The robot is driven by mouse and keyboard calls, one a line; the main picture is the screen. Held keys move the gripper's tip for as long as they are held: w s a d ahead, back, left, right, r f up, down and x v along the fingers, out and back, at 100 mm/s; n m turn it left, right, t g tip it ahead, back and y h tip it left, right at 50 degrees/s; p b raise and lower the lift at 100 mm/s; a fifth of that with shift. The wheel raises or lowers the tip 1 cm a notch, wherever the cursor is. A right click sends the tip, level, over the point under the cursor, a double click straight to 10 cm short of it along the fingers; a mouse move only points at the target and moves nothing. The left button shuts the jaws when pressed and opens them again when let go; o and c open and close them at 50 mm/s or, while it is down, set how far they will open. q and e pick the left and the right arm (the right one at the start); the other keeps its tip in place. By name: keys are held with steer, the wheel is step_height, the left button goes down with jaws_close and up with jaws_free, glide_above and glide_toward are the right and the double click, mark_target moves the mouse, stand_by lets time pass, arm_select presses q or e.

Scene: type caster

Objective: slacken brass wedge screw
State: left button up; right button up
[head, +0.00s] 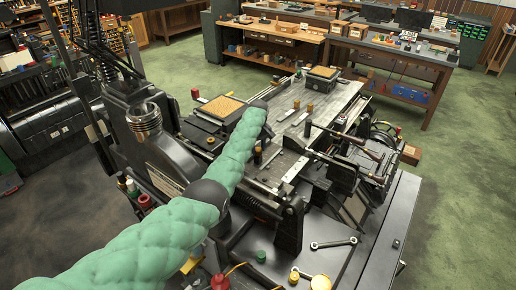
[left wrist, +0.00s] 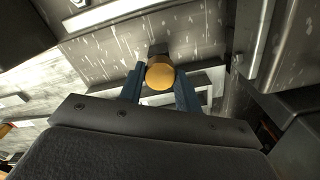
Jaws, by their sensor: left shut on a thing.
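The brass wedge screw (left wrist: 160,76) shows in the left wrist view as a round, brass-coloured head in front of a grey, scratched metal surface. My left gripper (left wrist: 161,84) has its two dark blue fingers on either side of the head and is shut on it. In the head view my left arm, in a green padded sleeve, reaches across the machine. My left gripper (head: 267,130) is at its far end, mostly hidden, over the worn metal bed. I cannot make out the held screw there. My right gripper is in neither view.
The type caster's metal bed (head: 335,95) carries small brass knobs (head: 309,107) and levers close to my left gripper. A wrench (head: 333,243) lies on the front plate. Benches with tools (head: 400,45) stand at the back. Green floor (head: 455,185) is clear at the right.

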arm_select(q)
steer(key=shift+r+n, duration=0.15)
steer(key=shift+n, duration=0.95)
steer(key=shift+w, duration=0.1)
steer(key=o, duration=1)
steer(key=shift+c, duration=0.2)
